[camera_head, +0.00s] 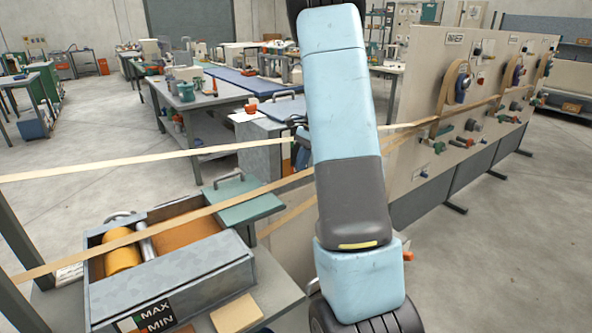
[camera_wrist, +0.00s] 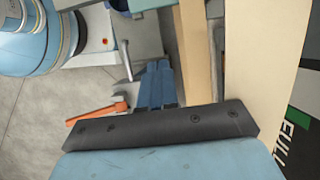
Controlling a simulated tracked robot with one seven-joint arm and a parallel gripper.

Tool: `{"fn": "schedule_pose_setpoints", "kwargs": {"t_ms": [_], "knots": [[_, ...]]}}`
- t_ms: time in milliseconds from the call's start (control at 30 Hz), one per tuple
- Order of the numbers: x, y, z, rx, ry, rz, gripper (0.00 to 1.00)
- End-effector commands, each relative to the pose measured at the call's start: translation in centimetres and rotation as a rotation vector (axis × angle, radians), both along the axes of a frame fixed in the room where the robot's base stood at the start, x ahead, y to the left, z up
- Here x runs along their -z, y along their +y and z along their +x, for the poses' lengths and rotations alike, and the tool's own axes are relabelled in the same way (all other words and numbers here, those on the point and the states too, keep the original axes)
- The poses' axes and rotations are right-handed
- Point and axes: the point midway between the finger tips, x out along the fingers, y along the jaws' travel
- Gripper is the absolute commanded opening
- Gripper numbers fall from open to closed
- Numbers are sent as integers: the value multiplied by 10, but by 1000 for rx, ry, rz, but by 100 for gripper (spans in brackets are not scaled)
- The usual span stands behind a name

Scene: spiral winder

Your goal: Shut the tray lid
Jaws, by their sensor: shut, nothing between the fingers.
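The grey metal tray (camera_head: 190,287) stands at the lower left in the head view, its top partly uncovered. A yellow roll (camera_head: 122,259) and a pale metal cylinder (camera_head: 146,247) show inside it. The green lid (camera_head: 252,211), with a raised handle (camera_head: 228,179), sits beyond the tray's right end, off the opening. My gripper (camera_wrist: 157,66) shows in the wrist view with its blue fingers together and nothing between them. In the head view my arm hides most of it. I cannot tell its exact distance from the lid.
Tan strips (camera_head: 150,158) cross in front of and above the tray. A beige panel (camera_head: 470,100) with wheels and knobs stands to the right. A grey cabinet (camera_head: 262,150) stands behind the lid. An orange-handled object (camera_wrist: 105,112) lies near the fingers.

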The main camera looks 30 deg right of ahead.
Motion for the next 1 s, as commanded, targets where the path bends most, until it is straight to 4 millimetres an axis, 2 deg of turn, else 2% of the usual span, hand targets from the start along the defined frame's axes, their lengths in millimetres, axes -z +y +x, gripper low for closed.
{"fn": "schedule_pose_setpoints", "kwargs": {"t_ms": [400,500,700,1000], "knots": [[68,28,-3,-2,3,1,0],[80,35,-4,-4,1,-1,0],[78,61,-7,-4,-2,-1,0],[78,72,-8,-3,-1,-1,0]]}}
